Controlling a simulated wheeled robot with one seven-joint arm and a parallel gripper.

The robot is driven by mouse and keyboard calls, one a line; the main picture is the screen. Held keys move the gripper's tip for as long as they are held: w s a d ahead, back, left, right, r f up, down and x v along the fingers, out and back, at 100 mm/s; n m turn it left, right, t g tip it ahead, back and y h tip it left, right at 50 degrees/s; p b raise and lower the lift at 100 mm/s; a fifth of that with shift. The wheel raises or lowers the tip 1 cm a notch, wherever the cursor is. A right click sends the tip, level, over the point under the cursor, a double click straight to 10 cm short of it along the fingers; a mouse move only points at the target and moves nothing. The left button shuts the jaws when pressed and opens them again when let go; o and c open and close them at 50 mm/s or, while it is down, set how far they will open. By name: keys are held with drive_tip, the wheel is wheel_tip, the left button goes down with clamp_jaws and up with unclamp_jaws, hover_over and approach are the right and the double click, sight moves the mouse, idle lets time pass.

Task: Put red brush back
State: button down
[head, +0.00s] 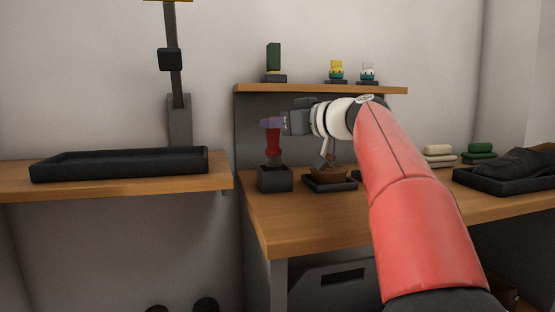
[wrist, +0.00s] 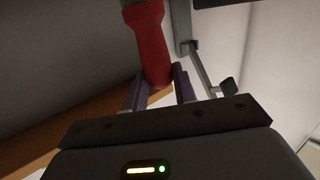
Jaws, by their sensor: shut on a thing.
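My gripper (head: 271,123), with purple fingers, reaches in from the right and is shut on the upper end of the brush. In the wrist view the red handle (wrist: 150,45) lies between the two fingers (wrist: 159,88). The fingers cover part of the brush top.
A brown brush in a dark tray (head: 330,184) stands just right of the holder. A long black tray (head: 120,163) lies on the left bench. A dark tray with cloth (head: 510,172) is far right.

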sight(277, 144)
drive_tip(key=shift+f+b, duration=0.6)
drive_tip(key=shift+f, duration=1.8)
drive_tip(key=c, duration=1.1)
unclamp_jaws()
drive_tip(key=b+v, duration=0.1)
drive_tip(key=v, duration=1.1)
drive_tip(key=shift+b, duration=0.3)
